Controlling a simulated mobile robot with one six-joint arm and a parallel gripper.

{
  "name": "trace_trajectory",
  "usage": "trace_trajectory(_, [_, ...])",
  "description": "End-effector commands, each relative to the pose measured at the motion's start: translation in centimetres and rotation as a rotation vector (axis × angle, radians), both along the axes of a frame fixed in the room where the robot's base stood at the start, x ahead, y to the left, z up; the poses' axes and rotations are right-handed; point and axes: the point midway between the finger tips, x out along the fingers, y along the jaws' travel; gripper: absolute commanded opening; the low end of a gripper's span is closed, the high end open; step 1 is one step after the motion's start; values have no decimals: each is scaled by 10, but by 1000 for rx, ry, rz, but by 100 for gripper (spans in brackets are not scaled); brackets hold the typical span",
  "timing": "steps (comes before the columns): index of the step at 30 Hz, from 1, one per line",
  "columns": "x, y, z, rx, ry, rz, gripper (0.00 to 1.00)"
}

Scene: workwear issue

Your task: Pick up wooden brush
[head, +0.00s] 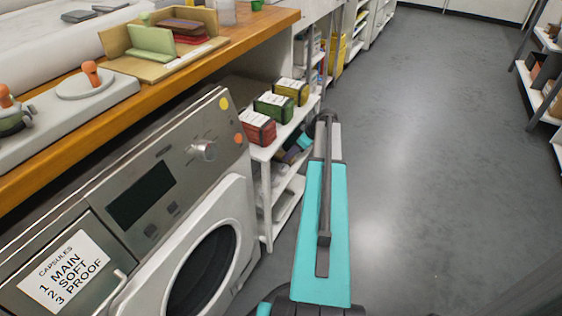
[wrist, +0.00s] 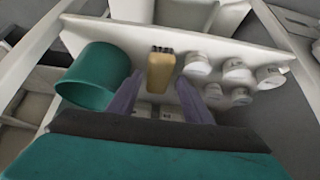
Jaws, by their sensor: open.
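The wooden brush (wrist: 161,72) shows in the wrist view as a small tan block with dark bristles at its top end. It is on a white shelf (wrist: 130,42). My gripper (wrist: 158,82) is open, with one purple-grey finger at the left and one at the right of the brush in the picture. The brush lies between or just beyond the fingertips; I cannot tell which, and no grip on it shows.
Several white capped containers (wrist: 233,70) are close on the right. In the head view, a washing machine (head: 235,215) and small boxes (head: 273,108) flank my arm on the left. Grey floor (head: 430,150) is clear at the right.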

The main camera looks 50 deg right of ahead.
Motion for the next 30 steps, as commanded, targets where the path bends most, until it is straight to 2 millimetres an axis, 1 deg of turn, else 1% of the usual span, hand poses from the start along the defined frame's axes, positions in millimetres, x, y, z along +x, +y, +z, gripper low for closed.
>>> trace_trajectory(3, [6, 1, 0, 0, 0, -1, 45])
trace_trajectory(14, [7, 1, 0, 0, 0, -2, 45])
trace_trajectory(17, [11, 2, -1, 0, 0, -1, 45])
trace_trajectory(20, [19, 5, -1, -1, 0, 1, 45])
trace_trajectory(27, [34, 9, -30, 2, 1, -1, 45])
trace_trajectory(30, [40, 10, -38, 1, 0, -2, 45])
